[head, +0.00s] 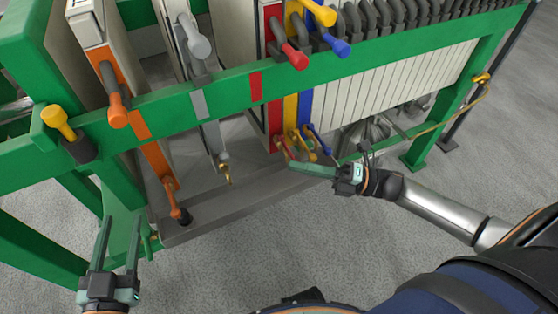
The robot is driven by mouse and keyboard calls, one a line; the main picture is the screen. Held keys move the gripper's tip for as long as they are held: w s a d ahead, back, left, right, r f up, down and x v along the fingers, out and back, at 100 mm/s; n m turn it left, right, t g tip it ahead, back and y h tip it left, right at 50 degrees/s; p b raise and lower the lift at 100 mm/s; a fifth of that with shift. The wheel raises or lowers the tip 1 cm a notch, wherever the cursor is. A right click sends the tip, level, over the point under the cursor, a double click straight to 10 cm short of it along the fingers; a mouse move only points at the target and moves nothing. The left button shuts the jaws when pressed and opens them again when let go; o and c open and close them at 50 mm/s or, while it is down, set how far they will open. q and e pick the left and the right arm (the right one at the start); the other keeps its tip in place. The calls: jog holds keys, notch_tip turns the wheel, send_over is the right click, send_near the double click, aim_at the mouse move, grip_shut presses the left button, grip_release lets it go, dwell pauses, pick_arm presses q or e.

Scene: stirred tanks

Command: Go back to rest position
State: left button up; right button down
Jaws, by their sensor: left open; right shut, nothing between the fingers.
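My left gripper (121,222) is at the lower left of the head view, fingers pointing up the picture. Its two fingers are apart with nothing between them. It appears in front of a green part of the frame; I cannot tell whether they touch. My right gripper (293,166) is right of centre, fingers pointing left. It is shut and empty. Its fingertips appear close to the lower red, yellow and blue handles (318,140); contact cannot be told.
A green frame (370,62) with upright panels crosses the view. Upper handles stick out: yellow (58,121), orange (117,110), grey (198,45), red (294,56) and blue (336,46). A grey ledge (235,200) runs below. The grey floor (215,275) in front is open.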

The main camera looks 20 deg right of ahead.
pick_arm(q)
jog(key=shift+f, duration=0.25)
pick_arm(e)
jog(key=shift+v, duration=0.75)
pick_arm(q)
jog(key=shift+f, duration=0.1)
